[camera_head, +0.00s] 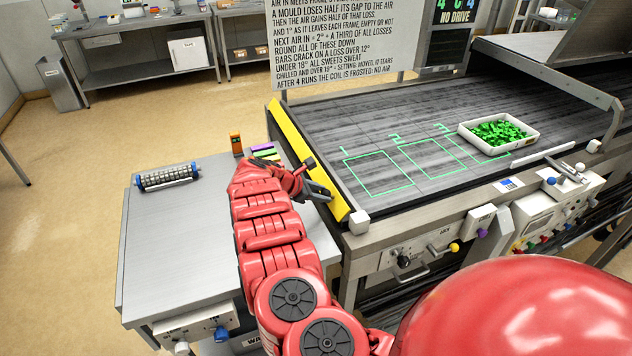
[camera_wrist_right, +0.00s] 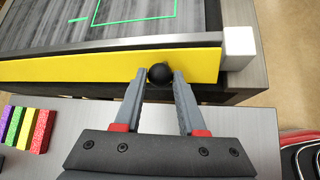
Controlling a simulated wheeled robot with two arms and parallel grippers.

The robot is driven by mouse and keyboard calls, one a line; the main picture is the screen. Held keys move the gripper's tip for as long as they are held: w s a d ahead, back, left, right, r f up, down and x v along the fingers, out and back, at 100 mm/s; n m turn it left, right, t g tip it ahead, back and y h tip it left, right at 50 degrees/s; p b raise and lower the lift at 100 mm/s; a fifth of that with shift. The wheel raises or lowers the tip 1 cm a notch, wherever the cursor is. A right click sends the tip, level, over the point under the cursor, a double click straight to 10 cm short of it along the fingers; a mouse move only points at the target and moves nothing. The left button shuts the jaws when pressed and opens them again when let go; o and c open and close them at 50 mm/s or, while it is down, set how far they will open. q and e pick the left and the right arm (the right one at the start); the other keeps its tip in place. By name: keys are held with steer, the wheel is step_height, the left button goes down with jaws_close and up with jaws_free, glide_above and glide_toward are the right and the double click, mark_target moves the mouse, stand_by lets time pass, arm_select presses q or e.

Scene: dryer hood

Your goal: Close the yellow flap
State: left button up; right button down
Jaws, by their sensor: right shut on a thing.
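The yellow flap (camera_head: 289,130) is a long flat strip along the left end of the dark belt in the head view. Its yellow face also fills a band across the right wrist view (camera_wrist_right: 80,69). A round black knob (camera_wrist_right: 159,73) sits on the flap near its white end block. My right gripper (camera_head: 322,192) is at the near end of the flap. In the right wrist view its two grey fingers (camera_wrist_right: 160,80) are shut on the knob, one on each side. In the head view the knob is hidden or too small to tell. My left gripper is not in view.
A white tray of green pieces (camera_head: 468,134) stands on the belt (camera_head: 345,120), beside green-outlined squares. A steel side table (camera_head: 190,235) left of the flap holds a ribbed roller (camera_head: 166,177) and coloured blocks (camera_head: 264,151). A control panel (camera_head: 420,250) runs along the front.

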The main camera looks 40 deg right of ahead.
mark_target(338, 193)
steer(key=shift+s+d+r+y, duration=0.1)
steer(key=shift+d+r+y, duration=0.3)
steer(key=shift+y, duration=0.2)
steer(key=shift+s+d+f+t+y, duration=0.15)
steer(key=shift+d+t+y, duration=0.15)
steer(key=shift+d+y, duration=0.4)
steer(key=shift+d+m+y+b, duration=0.3)
steer(key=shift+y+b, duration=0.05)
steer(key=shift+y, duration=0.35)
steer(key=shift+s+d+f+t+y+b, duration=0.1)
steer(key=shift+d+f+t+y+b, duration=0.2)
steer(key=shift+y+b, duration=0.4)
steer(key=y+b, duration=0.1)
steer(key=d+y+b, duration=0.1)
steer(key=b, duration=0.1)
steer(key=d+y+b, duration=0.1)
steer(key=b, duration=0.1)
steer(key=shift+s+f+t, duration=0.25)
steer(key=shift+s+t, duration=0.05)
steer(key=shift+s, duration=0.05)
steer(key=shift+d+y+b, duration=0.15)
steer(key=shift+y+b, duration=0.25)
steer(key=shift+b, duration=0.3)
steer(key=shift+m+y+b, duration=0.3)
steer(key=shift+b, duration=0.3)
